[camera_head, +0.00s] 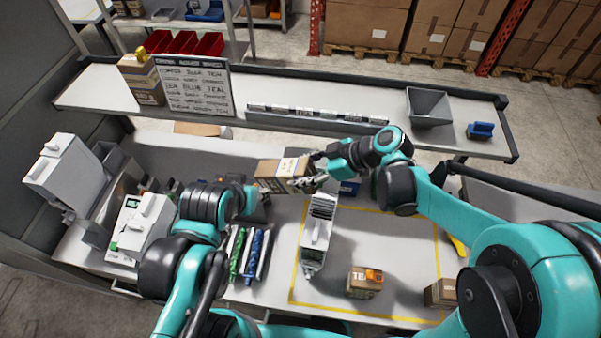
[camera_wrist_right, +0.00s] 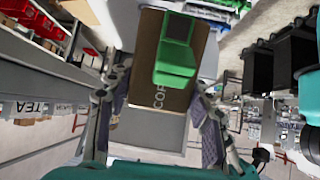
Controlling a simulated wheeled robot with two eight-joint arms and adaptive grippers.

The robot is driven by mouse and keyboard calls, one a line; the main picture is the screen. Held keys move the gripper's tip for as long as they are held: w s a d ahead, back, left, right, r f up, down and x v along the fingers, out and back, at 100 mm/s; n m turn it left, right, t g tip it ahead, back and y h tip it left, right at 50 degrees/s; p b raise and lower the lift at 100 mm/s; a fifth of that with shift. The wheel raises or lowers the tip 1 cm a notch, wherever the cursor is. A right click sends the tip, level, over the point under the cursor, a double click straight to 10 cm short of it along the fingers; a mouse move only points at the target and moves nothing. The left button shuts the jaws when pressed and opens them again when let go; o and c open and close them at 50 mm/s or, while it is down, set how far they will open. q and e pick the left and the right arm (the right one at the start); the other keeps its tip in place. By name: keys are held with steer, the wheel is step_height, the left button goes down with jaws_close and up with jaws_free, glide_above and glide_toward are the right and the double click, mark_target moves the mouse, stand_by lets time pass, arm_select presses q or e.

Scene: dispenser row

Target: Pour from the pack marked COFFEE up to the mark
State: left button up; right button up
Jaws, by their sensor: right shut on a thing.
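My right gripper (camera_head: 308,178) is shut on a brown pack with a pale band (camera_head: 272,174), held above the worktable and tipped over towards the left. In the right wrist view the fingers (camera_wrist_right: 160,125) flank this pack (camera_wrist_right: 146,65). Its lettering begins "CO", partly readable, and a green spout-like piece (camera_wrist_right: 178,52) sits on it. No fill mark can be made out. My left gripper (camera_head: 259,197) is near the pack's lower left; its fingers are too hidden to judge.
A TEA pack with an orange clip (camera_head: 364,283) and another brown pack (camera_head: 440,292) stand on the table. Green and blue strips (camera_head: 246,254) lie left of the dispenser. The raised shelf holds a lettered board (camera_head: 195,88) and a grey hopper (camera_head: 429,107). The yellow-outlined area has free room.

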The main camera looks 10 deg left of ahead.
steer(key=shift+p, duration=0.4)
arm_select(q)
steer(key=shift+f, duration=0.15)
steer(key=shift+f+b, duration=0.9)
steer(key=shift+b, duration=0.15)
arm_select(e)
steer(key=shift+d+f+y, duration=0.15)
steer(key=shift+f+y, duration=0.15)
steer(key=shift+y, duration=0.1)
steer(key=shift+d+f+y+b, duration=0.1)
steer(key=shift+f+y+b, duration=0.15)
steer(key=shift+b, duration=0.35)
arm_select(q)
steer(key=shift+f+b, duration=0.4)
steer(key=shift+f, duration=0.6)
arm_select(e)
steer(key=shift+d+y, duration=0.1)
steer(key=shift+y, duration=0.15)
steer(key=shift+r, duration=0.1)
arm_select(q)
steer(key=shift+f+b, duration=0.55)
